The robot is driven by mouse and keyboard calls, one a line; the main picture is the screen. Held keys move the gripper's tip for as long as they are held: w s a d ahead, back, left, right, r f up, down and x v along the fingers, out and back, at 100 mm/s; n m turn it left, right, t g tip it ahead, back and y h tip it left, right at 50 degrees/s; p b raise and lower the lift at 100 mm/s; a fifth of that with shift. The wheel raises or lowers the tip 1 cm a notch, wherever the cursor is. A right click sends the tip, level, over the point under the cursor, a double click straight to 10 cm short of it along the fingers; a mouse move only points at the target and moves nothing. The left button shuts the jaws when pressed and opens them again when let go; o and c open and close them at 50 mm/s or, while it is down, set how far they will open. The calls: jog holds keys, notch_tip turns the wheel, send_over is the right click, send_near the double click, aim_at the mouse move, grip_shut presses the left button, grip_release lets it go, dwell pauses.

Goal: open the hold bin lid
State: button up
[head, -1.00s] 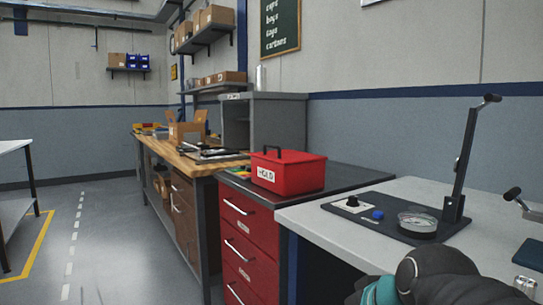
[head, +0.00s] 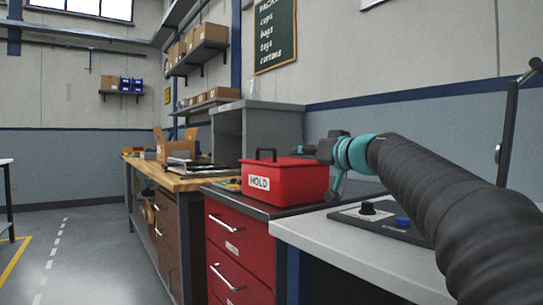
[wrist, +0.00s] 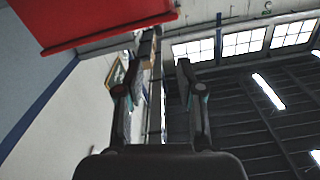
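The red hold bin (head: 285,186) stands on the dark top of a red drawer cabinet, with a white HOLD label on its front. Its red lid (head: 300,163) looks shut and carries a black handle (head: 266,153). My gripper (head: 325,150) is just right of the bin at about lid height, seen small and partly edge-on. In the wrist view my gripper (wrist: 158,70) has its two fingers apart with nothing between them. A red part of the bin (wrist: 95,18) shows at the upper left there, outside the fingers. I cannot tell whether the gripper touches the bin.
A grey cabinet (head: 262,122) stands behind the bin by the wall. A wooden workbench (head: 178,180) with an open carton (head: 178,147) is to the left. A pale bench (head: 340,255) with a black fixture (head: 385,226) is at the right. The floor at left is clear.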

aim_at(275, 150)
jog(key=p+x, duration=0.4)
jog(key=x, duration=1)
jog(key=shift+w, duration=0.1)
jog(key=shift+c, duration=0.2)
jog(key=shift+d, duration=0.1)
grip_shut()
